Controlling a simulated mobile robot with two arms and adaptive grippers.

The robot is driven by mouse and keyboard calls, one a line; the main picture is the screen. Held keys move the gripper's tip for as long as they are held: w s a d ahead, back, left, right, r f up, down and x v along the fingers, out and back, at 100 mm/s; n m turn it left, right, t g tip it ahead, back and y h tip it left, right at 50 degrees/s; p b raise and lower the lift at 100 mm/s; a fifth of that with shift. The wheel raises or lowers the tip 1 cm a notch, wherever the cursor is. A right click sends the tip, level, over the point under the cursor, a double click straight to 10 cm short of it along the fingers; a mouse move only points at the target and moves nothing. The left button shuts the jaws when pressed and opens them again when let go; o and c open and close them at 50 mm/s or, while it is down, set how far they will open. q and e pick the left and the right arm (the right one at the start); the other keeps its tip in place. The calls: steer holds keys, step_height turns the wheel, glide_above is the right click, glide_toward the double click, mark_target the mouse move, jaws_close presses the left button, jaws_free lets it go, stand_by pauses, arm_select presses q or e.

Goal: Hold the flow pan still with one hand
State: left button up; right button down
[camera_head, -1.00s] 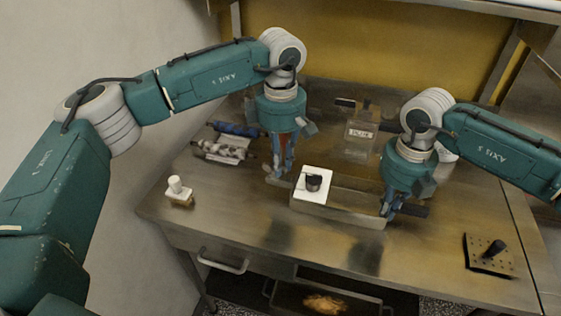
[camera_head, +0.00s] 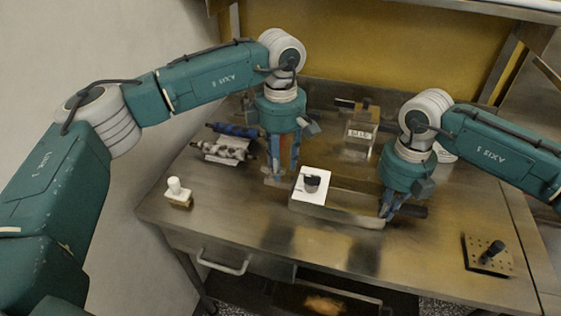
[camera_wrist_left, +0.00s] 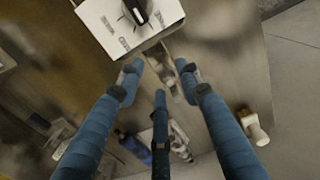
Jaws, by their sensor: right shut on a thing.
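The flow pan (camera_head: 340,214) looks like a long shallow metal pan lying on the steel table. My left gripper (camera_head: 277,180) points down just left of the pan, apart from the card. In the left wrist view its fingers (camera_wrist_left: 160,82) are spread with nothing clearly between them, and the white card (camera_wrist_left: 125,22) shows beyond the tips.
Rollers (camera_head: 226,148) lie at the back left, and a clear labelled container (camera_head: 361,130) stands behind the pan. A white-topped block (camera_head: 178,192) is near the left edge. A perforated plate with a black knob (camera_head: 489,256) sits at the right. The front middle table is clear.

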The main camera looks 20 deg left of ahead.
steer(key=shift+d, duration=0.1)
arm_select(q)
step_height(320, 180, up, 12)
stand_by(0.5)
arm_select(e)
steer(key=c, duration=1.8)
jaws_free()
steer(key=shift+c, duration=0.2)
